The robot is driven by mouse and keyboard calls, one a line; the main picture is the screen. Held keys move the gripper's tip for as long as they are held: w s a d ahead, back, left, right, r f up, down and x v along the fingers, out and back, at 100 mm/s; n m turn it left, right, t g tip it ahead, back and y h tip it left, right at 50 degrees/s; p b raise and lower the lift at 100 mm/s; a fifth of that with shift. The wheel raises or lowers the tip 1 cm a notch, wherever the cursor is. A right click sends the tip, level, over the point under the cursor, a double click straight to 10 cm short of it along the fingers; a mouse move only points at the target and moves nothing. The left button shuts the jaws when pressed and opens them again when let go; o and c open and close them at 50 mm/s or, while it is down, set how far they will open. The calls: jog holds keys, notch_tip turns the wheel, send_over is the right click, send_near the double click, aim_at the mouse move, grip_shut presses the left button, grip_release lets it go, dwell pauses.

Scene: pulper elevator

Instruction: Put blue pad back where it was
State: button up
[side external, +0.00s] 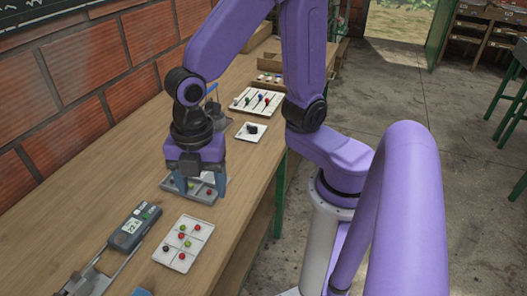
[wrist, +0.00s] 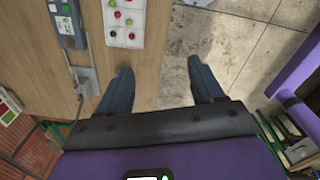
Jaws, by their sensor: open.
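My gripper (side external: 200,190) is open and points down over the workbench in the side view. In the wrist view my gripper (wrist: 161,76) has its fingers wide apart with nothing between them. A grey compartment tray (side external: 205,197) with a few small coloured balls lies below or just behind the fingers, partly hidden by them. A small blue piece (side external: 141,292) is cut off by the bottom edge of the side view. I cannot tell whether it is the blue pad. No other clear blue pad shows.
A white tray with coloured balls (side external: 183,243) and a blue-grey meter (side external: 134,228) lie nearer the camera; the wrist view also shows the tray (wrist: 124,38) and meter (wrist: 66,25). A white tray (side external: 257,102) and a small white plate with a black item (side external: 240,132) stand farther back.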

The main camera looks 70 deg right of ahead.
jog(key=s+d+r+m, duration=0.1)
jog(key=s+d+m, duration=0.8)
jog(key=d, duration=0.2)
jog(key=shift+d+r, duration=0.15)
jog(key=shift+r, duration=0.1)
